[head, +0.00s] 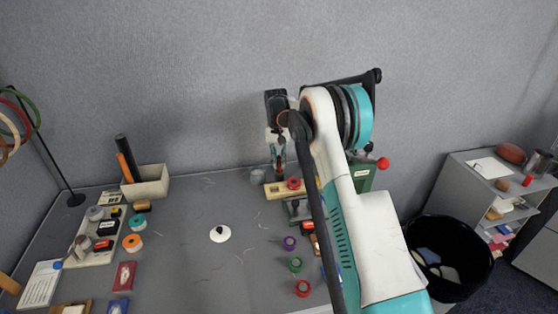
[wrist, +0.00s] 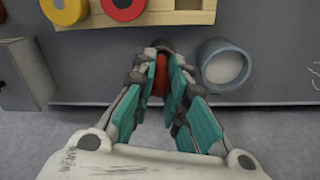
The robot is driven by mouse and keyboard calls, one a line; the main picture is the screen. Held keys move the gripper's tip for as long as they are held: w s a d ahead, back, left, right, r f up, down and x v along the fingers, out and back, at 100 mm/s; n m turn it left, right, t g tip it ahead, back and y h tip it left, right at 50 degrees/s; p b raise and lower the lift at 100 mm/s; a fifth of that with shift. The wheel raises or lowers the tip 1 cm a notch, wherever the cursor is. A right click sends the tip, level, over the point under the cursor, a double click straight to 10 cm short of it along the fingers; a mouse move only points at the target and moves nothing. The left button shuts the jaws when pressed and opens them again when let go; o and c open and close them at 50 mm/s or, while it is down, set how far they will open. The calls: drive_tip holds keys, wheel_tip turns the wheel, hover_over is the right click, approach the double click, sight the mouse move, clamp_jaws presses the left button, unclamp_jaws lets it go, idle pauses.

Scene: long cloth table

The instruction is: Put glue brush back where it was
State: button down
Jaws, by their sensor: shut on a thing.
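My gripper (head: 279,168) points down over the back edge of the table, beside a small greyish glue pot (head: 257,175). In the wrist view, my gripper's teal fingers (wrist: 163,75) are closed on a narrow red-brown thing with a dark end, which looks like the glue brush (wrist: 159,80). The fingers hide most of it, and I cannot see its bristles. The round pot with pale contents also shows in the wrist view (wrist: 224,66), just right of the fingers and apart from them.
A wooden holder (wrist: 190,17) with yellow and red rings lies close to the fingers. A green machine with a red knob (head: 382,163) stands to the right, partly behind my arm. Stamps and tape rolls crowd the left.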

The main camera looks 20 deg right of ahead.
drive_tip(key=c, duration=1.6)
unclamp_jaws()
wheel_tip(320, 180, up, 12)
drive_tip(key=p, duration=0.4)
drive_tip(key=s+a+r+n+t, duration=0.1)
drive_tip(key=s+a+r, duration=0.25)
drive_tip(key=r, duration=0.25)
drive_tip(key=s+a+r+t, duration=0.1)
drive_tip(key=s+a+r, duration=0.1)
drive_tip(key=s+r, duration=0.35)
drive_tip(key=s+a+r+n+t, duration=0.1)
drive_tip(key=s+a+r, duration=0.15)
drive_tip(key=s, duration=0.55)
drive_tip(key=s+a+r+n+t, duration=0.1)
drive_tip(key=s+a+r, duration=0.15)
drive_tip(key=s, duration=0.45)
drive_tip(key=s+a+r+n+t, duration=0.1)
drive_tip(key=s+a, duration=0.2)
drive_tip(key=s, duration=0.5)
drive_tip(key=s+a+f, duration=0.1)
drive_tip(key=s+f, duration=0.1)
drive_tip(key=s, duration=0.2)
drive_tip(key=s+a+f+t, duration=0.1)
drive_tip(key=s+f, duration=0.1)
drive_tip(key=s, duration=0.2)
drive_tip(key=s+a+f+n+t, duration=0.1)
drive_tip(key=s+f, duration=0.2)
drive_tip(key=s, duration=0.1)
drive_tip(key=shift+s, duration=0.4)
